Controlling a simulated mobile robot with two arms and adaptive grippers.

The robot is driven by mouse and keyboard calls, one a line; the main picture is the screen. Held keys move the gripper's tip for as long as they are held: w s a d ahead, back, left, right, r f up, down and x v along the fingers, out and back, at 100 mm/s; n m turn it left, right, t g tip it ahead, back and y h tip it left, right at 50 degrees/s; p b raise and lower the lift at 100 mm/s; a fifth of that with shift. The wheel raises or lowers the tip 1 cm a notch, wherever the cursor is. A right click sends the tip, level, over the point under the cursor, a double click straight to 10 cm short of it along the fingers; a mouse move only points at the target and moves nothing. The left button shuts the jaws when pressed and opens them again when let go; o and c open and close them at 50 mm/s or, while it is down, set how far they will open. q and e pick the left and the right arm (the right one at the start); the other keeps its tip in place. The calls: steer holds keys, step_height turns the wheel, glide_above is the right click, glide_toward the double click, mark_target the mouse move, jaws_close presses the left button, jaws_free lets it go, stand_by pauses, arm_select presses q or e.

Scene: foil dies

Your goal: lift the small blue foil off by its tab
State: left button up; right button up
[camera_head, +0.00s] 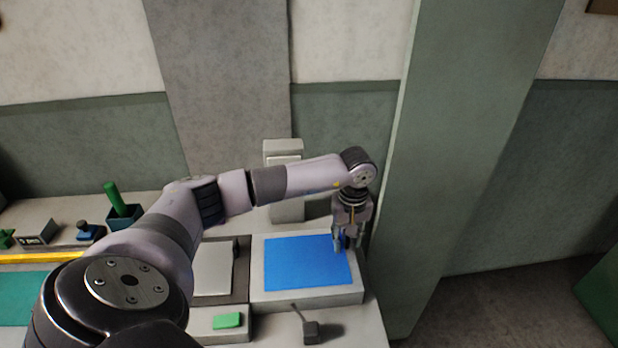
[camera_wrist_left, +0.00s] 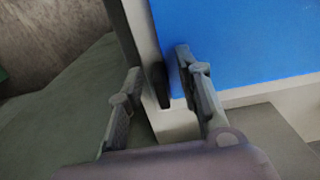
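The blue foil (camera_head: 305,263) lies flat on top of a pale block (camera_head: 310,298) near the right end of the bench. It also shows in the left wrist view (camera_wrist_left: 250,45). My left gripper (camera_head: 347,245) points down at the right edge of the block. In the left wrist view my left gripper (camera_wrist_left: 158,60) is open, with one finger over the foil's edge and the other outside the block. A narrow dark piece (camera_wrist_left: 161,86) stands between the fingers at the block's side; I cannot tell whether it is the tab. My right gripper is not in view.
A green pillar (camera_head: 455,130) rises close to the right of the gripper. A grey plate (camera_head: 212,268) lies left of the block. A green piece (camera_head: 227,320) and a small dark tool (camera_head: 310,331) are in front. A teal mat (camera_head: 25,300) lies far left.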

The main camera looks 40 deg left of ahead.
arm_select(q)
steer(key=shift+c, duration=0.4)
jaws_close()
stand_by(0.5)
